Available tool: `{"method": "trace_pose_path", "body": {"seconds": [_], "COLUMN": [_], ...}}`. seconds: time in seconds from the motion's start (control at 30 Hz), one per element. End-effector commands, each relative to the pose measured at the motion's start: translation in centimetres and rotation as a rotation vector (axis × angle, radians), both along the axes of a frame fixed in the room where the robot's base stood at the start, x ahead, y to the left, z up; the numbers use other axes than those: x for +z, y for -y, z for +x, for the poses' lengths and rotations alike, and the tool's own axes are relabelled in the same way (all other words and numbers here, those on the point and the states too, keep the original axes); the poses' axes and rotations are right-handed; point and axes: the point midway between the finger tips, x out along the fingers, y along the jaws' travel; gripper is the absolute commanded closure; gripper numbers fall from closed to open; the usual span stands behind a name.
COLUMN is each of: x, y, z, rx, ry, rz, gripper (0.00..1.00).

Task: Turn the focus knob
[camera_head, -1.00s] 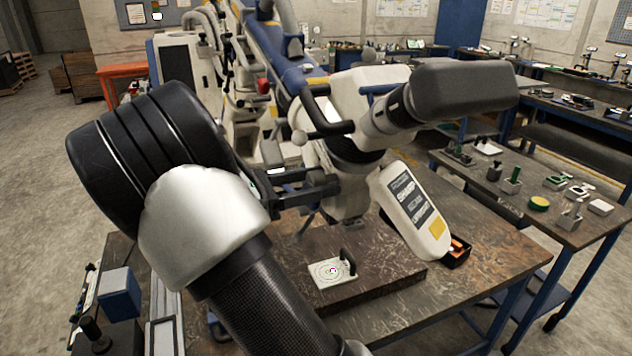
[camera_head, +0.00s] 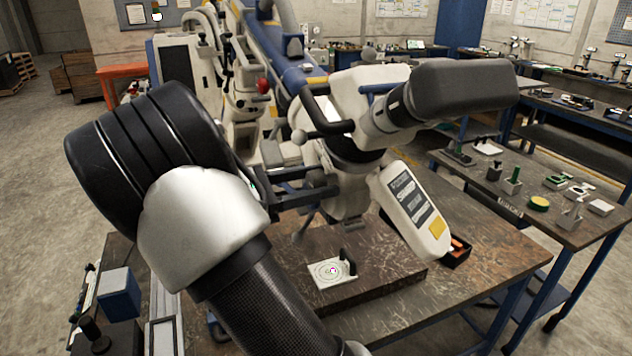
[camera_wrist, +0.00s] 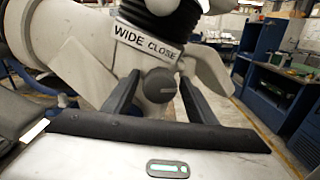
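The microscope head (camera_head: 370,95) is white with black parts and hangs over the bench on an arm. The focus knob (camera_wrist: 160,85) is a dark round knob below the "WIDE CLOSE" label in the wrist view. My gripper (camera_wrist: 160,77) has one dark finger on each side of the knob. The fingers are apart, with a narrow gap showing beside the knob; contact is not clear.
A white target card (camera_head: 331,272) with a small black post lies on the dark block below the head. A white labelled panel (camera_head: 413,208) hangs to the right of my gripper. A blue box (camera_head: 119,292) stands at the lower left. The bench's right part is mostly clear.

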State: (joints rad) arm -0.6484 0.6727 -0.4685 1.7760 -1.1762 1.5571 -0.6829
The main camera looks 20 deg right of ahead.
Motion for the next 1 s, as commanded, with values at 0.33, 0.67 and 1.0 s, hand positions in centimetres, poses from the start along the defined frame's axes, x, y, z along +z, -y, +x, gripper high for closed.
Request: {"method": "trace_pose_path", "body": {"seconds": [0.33, 0.67, 1.0], "x": [0.0, -0.1, -0.1], "y": [-0.2, -5.9, -13.9], "z": [0.0, 0.2, 0.1], "rx": [0.001, 0.006, 0.003], "ry": [-0.001, 0.001, 0.0], "rz": [0.0, 0.0, 0.0], "gripper": [0.45, 0.45, 0.45]}}
